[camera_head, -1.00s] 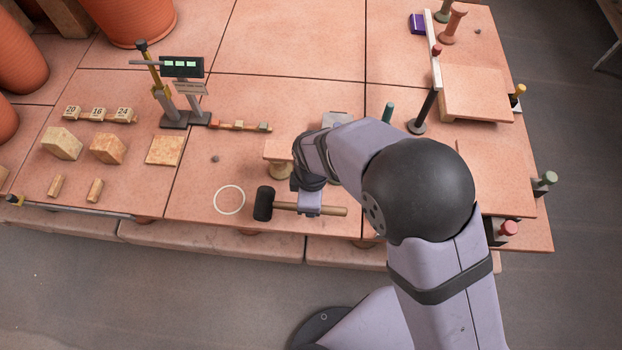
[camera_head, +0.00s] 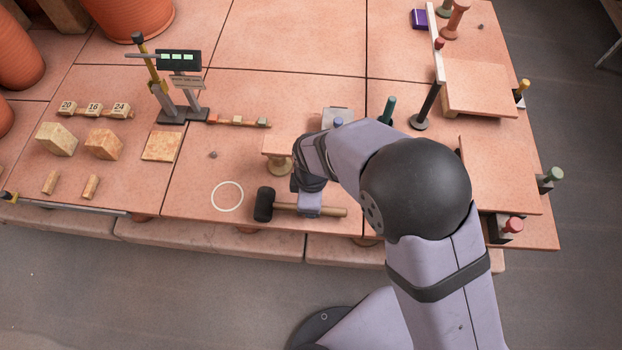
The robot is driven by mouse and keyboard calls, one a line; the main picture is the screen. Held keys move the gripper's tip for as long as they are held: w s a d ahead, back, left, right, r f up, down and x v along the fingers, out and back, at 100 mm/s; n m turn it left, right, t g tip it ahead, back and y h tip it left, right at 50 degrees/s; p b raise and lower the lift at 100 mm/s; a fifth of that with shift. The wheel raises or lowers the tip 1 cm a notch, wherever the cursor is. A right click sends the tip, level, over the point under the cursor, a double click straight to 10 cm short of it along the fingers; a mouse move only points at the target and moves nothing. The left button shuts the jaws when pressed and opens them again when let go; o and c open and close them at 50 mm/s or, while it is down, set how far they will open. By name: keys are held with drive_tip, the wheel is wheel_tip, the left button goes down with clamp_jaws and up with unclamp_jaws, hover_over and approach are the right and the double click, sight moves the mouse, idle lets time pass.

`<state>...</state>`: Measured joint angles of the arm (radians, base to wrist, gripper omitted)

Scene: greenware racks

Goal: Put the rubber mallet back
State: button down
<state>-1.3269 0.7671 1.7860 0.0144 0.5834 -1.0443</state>
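The rubber mallet has a black head (camera_head: 264,205) and a light wooden handle (camera_head: 334,211). It lies level near the front edge of the workbench, head to the left, handle pointing right. My gripper (camera_head: 310,206) is across the middle of the handle, seen from above. The mallet keeps its place against the gripper while the bench shifts, so the gripper appears shut on the handle. The fingertips are hidden, and the gap between mallet and bench cannot be told. A white ring (camera_head: 241,203) is marked on the bench left of the head.
A small raised stand (camera_head: 278,148) is just behind the gripper. A dark post (camera_head: 428,108) and a raised slab (camera_head: 478,88) stand to the right. A display scale (camera_head: 180,62), numbered blocks (camera_head: 93,109) and clay blocks (camera_head: 104,144) are on the left. Bench around the ring is clear.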

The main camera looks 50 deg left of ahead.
drive_tip(key=shift+f, duration=0.4)
drive_tip(key=c, duration=1)
unclamp_jaws()
drive_tip(key=shift+c, duration=0.2)
drive_tip(key=shift+r+b, duration=0.15)
drive_tip(key=shift+b, duration=0.15)
drive_tip(key=shift+r+b, duration=0.3)
drive_tip(key=shift+r, duration=2.5)
